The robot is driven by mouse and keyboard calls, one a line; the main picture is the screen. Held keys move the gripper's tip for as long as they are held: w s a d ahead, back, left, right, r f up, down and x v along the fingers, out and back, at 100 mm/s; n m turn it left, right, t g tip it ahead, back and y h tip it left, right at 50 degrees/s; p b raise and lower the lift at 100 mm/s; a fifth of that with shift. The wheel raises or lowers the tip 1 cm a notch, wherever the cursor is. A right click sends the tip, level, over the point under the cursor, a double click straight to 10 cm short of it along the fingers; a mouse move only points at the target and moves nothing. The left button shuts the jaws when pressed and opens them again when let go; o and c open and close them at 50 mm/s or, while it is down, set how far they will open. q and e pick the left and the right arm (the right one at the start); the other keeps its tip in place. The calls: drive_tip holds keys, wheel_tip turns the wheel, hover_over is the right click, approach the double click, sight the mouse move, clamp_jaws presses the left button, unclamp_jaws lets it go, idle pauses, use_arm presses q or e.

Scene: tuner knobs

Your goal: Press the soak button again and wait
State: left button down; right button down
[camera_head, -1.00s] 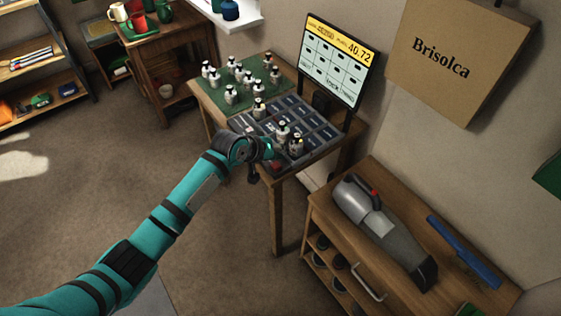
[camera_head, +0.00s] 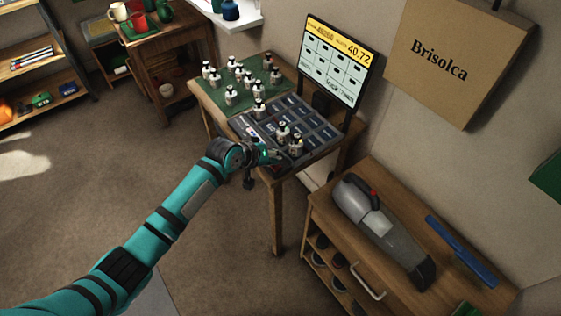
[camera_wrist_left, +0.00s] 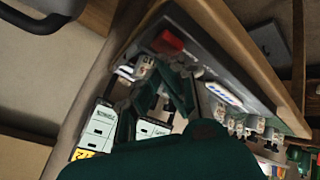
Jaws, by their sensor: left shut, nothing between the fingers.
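My left gripper (camera_head: 274,157) is shut and empty at the near front edge of a dark grid tray (camera_head: 322,148) on a wooden table. In the left wrist view, its dark green fingers (camera_wrist_left: 158,96) reach toward the tray's edge. A red button-like block (camera_wrist_left: 168,42) sits on that edge, apart from the fingers in the picture. A pale lit label (camera_wrist_left: 223,95) lies farther along the tray. I cannot read which one is the soak button. A screen (camera_head: 335,62) behind the tray shows 40.72 on a yellow band. My right gripper is not in view.
Several white bottles (camera_head: 231,95) stand on a green mat (camera_head: 215,90); two bottles (camera_head: 296,146) stand on the tray close to my gripper. A wooden cabinet with a grey handheld vacuum (camera_head: 375,222) is at right. Open floor lies left of the table.

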use_arm(q)
drive_tip(key=shift+f, duration=0.45)
idle(0.3)
drive_tip(key=shift+s+f, duration=0.1)
drive_tip(key=shift+f, duration=0.15)
idle(0.3)
drive_tip(key=shift+r+p, duration=0.9)
drive_tip(key=shift+r, duration=0.15)
wheel_tip(320, 180, up, 5)
drive_tip(key=p, duration=0.5)
drive_tip(key=shift+r, duration=0.1)
idle(0.5)
